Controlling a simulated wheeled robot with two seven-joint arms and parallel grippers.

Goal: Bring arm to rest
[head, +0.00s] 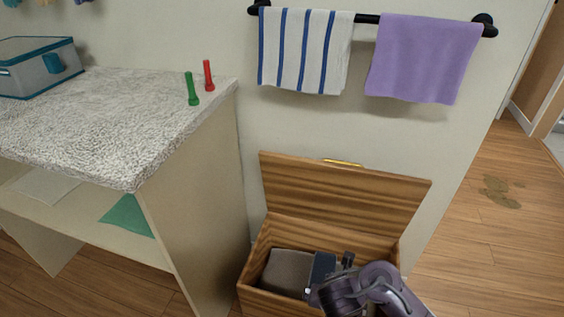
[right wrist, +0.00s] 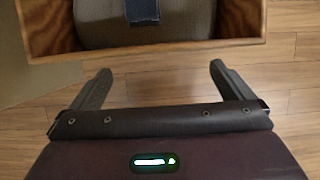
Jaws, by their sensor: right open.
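My right gripper (head: 332,280) comes in from the lower right in the head view, over the front right part of an open wooden chest (head: 345,195). In the right wrist view the right gripper (right wrist: 160,70) has its two fingers wide apart, with nothing between them but floor. The chest's front rim (right wrist: 190,50) lies just beyond the fingertips in that view. Inside the chest is a grey-brown bundle (head: 287,272) with a dark blue piece (right wrist: 141,9) on it. My arm partly hides the chest's inside. My left gripper does not show.
A striped towel (head: 305,50) and a purple towel (head: 420,58) hang on a black wall bar (head: 367,18). A stone-topped table (head: 90,125) at left holds a red (head: 208,75) and a green (head: 192,90) object and a grey box (head: 40,65). Floor (head: 480,240) at right is clear except for a stain.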

